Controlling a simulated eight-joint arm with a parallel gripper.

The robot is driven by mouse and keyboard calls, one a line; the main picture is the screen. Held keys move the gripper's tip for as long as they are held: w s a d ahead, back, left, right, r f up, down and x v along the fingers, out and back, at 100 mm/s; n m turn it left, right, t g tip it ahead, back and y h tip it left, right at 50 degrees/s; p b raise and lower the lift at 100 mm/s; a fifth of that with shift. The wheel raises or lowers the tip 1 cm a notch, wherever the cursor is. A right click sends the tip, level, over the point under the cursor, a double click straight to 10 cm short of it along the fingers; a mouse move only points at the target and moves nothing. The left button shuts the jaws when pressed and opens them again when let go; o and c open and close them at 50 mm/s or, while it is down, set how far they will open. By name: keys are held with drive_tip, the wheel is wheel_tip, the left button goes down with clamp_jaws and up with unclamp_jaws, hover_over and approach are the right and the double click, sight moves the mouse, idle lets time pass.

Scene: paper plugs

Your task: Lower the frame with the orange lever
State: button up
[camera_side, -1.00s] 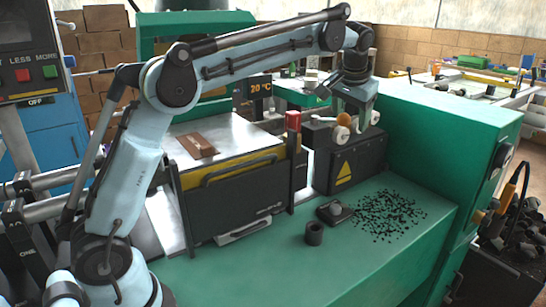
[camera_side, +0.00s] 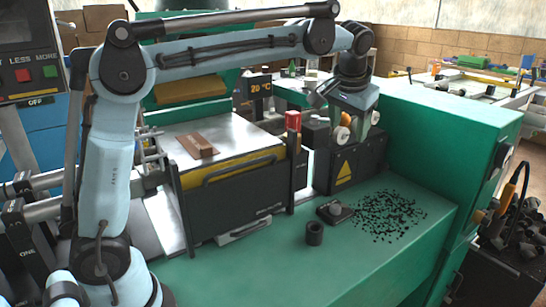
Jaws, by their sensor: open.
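The orange lever (camera_side: 346,118) is a small rounded orange piece above the black box with the yellow warning triangle, at right of centre. My gripper (camera_side: 350,122) points down at it, its fingers apart around or just in front of the lever. I cannot tell whether they touch it. A green frame (camera_side: 165,28) stands at the back left, partly hidden by my arm. Its yellow-edged underside (camera_side: 190,90) is raised above the metal plate (camera_side: 235,135). Which part the lever moves is not visible.
White round knobs (camera_side: 342,134) sit beside the lever on the black box (camera_side: 355,166). A red block (camera_side: 293,120) stands to the left. A black cylinder (camera_side: 314,233) and scattered black bits (camera_side: 388,213) are on the green bench.

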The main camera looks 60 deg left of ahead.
sight(344, 119)
drive_tip(key=s+a+r+m+t+h, duration=0.1)
drive_tip(key=a+r+m+h, duration=0.35)
drive_tip(key=r+m, duration=0.5)
drive_tip(key=shift+n+y, duration=0.35)
drive_tip(key=shift+y, duration=0.1)
drive_tip(key=x, duration=1.1)
drive_tip(key=shift+a+f, duration=0.35)
clamp_jaws()
